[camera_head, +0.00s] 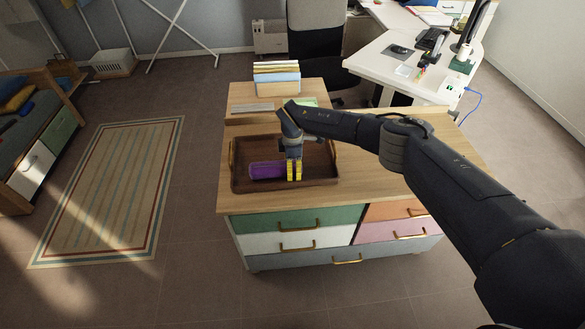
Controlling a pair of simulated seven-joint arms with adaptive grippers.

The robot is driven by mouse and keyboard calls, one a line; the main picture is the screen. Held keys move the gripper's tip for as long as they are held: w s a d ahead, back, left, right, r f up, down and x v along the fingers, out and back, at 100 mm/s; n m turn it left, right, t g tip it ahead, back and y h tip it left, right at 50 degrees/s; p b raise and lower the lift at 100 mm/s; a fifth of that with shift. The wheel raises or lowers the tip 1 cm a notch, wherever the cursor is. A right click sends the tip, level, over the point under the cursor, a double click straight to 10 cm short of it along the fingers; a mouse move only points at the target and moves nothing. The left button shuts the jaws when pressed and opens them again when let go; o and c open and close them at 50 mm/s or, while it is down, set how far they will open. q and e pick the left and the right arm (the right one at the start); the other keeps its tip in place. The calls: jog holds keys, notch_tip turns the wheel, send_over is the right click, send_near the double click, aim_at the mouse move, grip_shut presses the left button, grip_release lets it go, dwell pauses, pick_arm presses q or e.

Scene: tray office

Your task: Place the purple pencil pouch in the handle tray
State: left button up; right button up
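The purple pencil pouch (267,170) lies inside the brown handle tray (241,184), toward its middle and left. The tray sits on the wooden top of a drawer cabinet, with a handle at each short end. My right gripper (294,172) points down into the tray at the right end of the pouch. Its yellow fingertips are close together and cover that end. I cannot tell whether they grip the pouch or only stand beside it. My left gripper is not in view.
The top is bare to the right of the tray, under my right arm. A white desk (391,61) and a dark chair (316,42) stand behind.

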notch_tip(320, 180, up, 12)
jog(key=shift+w+r, duration=0.15)
dwell(0.7)
dwell(0.4)
